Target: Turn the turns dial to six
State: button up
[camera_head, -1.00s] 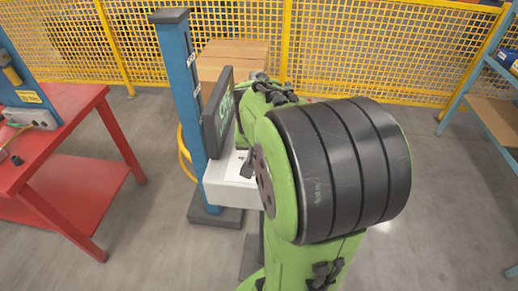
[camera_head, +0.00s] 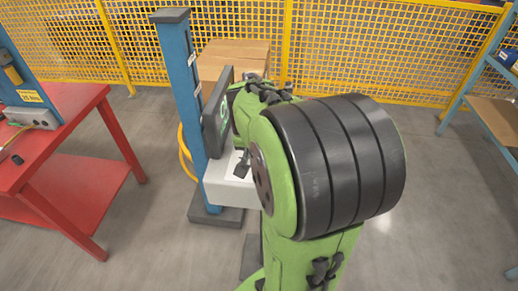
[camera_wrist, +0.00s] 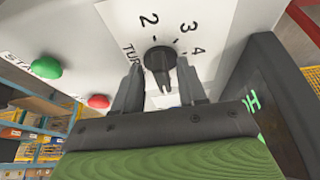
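The turns dial (camera_wrist: 158,58) is a black knob on a white panel in the wrist view. The numbers 2, 3 and 4 are printed around its far side, and the partly covered label "TUR" is beside it. My gripper (camera_wrist: 160,72) is open, with one finger on each side of the knob. I cannot tell whether the fingers touch it. The knob's pointing direction is unclear, and the other numbers are hidden. In the head view, the white control box (camera_head: 228,190) is on a blue post, with my arm covering much of it.
A green button (camera_wrist: 46,66) and a red button (camera_wrist: 99,101) are left of the dial. A dark screen (camera_head: 216,112) stands above the box, close to my arm. A red table (camera_head: 75,185) is at the left; a yellow mesh fence (camera_head: 350,50) runs behind.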

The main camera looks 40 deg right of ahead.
jog(key=shift+w+r, duration=0.1)
jog(key=shift+r, duration=0.15)
jog(key=p+v, duration=0.5)
jog(key=v, duration=1)
jog(key=shift+a+r, duration=0.1)
